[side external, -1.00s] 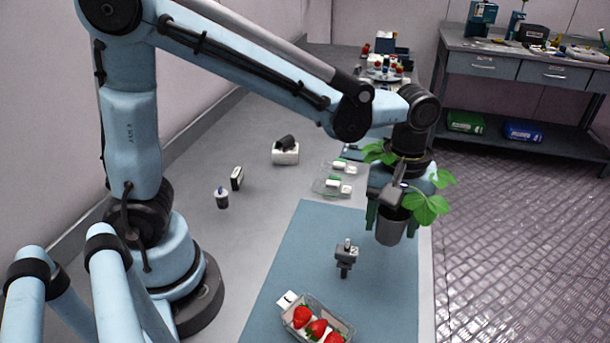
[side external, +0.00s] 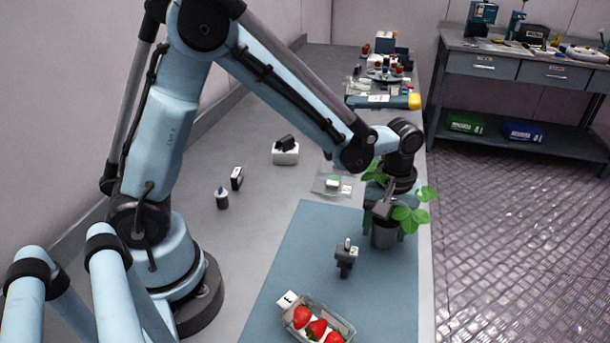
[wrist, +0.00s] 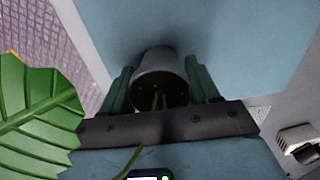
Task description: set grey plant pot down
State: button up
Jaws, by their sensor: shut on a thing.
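The grey plant pot (side external: 384,234) with green leaves (side external: 408,216) is at the far right part of the blue mat (side external: 300,255), near the bench's right edge. It looks upright. My gripper (side external: 385,222) points down and is shut on the pot. In the wrist view the pot (wrist: 158,72) sits between the two green fingers of my gripper (wrist: 160,88). A large leaf (wrist: 38,115) fills the left of that view. I cannot tell for sure whether the pot's base touches the mat.
A small dark device (side external: 345,260) stands on the mat left of the pot. A clear punnet of strawberries (side external: 318,325) lies at the mat's front. A clear bag (side external: 331,183) lies behind the mat. The mat's middle is mostly bare.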

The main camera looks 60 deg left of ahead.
jog(key=shift+f, duration=0.1)
jog(key=o, duration=1.1)
notch_tip(320, 180, up, 12)
jog(key=shift+r, duration=0.1)
jog(key=s+a+m+t, duration=0.7)
jog(key=s+m, duration=0.2)
jog(key=shift+s+a, duration=0.2)
jog(key=shift+s, duration=0.1)
